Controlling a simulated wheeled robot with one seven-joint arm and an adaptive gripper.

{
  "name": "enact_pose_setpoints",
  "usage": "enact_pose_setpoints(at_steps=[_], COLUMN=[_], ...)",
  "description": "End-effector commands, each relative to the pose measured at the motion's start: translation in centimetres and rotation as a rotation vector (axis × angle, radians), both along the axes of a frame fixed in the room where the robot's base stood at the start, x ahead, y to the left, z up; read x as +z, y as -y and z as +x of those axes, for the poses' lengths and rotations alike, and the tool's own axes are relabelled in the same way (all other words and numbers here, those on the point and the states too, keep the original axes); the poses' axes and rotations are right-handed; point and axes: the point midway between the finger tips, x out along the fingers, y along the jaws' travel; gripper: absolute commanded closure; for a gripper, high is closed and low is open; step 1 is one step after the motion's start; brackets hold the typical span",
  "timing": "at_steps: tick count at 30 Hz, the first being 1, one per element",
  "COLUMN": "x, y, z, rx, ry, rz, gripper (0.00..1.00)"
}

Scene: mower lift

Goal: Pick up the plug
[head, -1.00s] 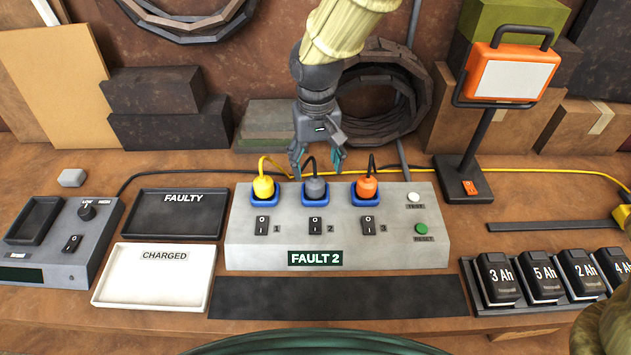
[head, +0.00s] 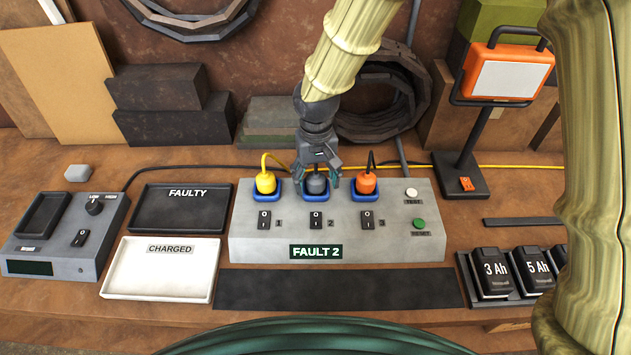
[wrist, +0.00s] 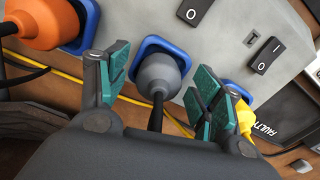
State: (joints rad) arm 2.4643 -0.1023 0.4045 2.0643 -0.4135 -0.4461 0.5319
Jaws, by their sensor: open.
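Three plugs stand in blue-rimmed sockets on a grey outlet box (head: 400,240): a yellow plug (head: 265,182), a grey plug (head: 317,185) and an orange plug (head: 366,184). The box display reads FAULT 2, and the grey plug is above the switch marked 2. My gripper (head: 318,180) is open at the grey plug. In the wrist view, the grey plug (wrist: 160,75) sits between the teal fingertips (wrist: 168,88), with a visible gap on each side. Its dark cord runs down toward my palm. The orange plug (wrist: 42,22) is close beside the left finger.
An empty black FAULTY tray (head: 180,222) and a white CHARGED tray (head: 160,287) lie left of the box. Switches, TEST and RESET buttons are on the box. Batteries (head: 495,272) and an orange lamp (head: 505,75) stand at the right. A dark mat (head: 340,290) is in front.

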Motion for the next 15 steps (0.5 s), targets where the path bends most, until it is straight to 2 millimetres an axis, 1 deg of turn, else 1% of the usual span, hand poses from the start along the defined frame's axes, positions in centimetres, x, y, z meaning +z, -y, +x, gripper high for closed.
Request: enact_pose_setpoints(at_steps=[5, 6, 8, 9, 13, 15], x=[-0.03, -0.03, -0.02, -0.02, 0.0, 0.01], y=[0.0, 0.0, 0.0, 0.0, 0.01, 0.01], z=[0.0, 0.0, 0.01, 0.0, 0.0, 0.01], rx=[0.0, 0.0, 0.0, 0.0, 0.0, 0.0], ry=[0.0, 0.0, 0.0, 0.0, 0.0, 0.0], rz=[0.0, 0.0, 0.0, 0.0, 0.0, 0.0], gripper=[0.34, 0.41, 0.52, 0.6, 0.83, 0.85])
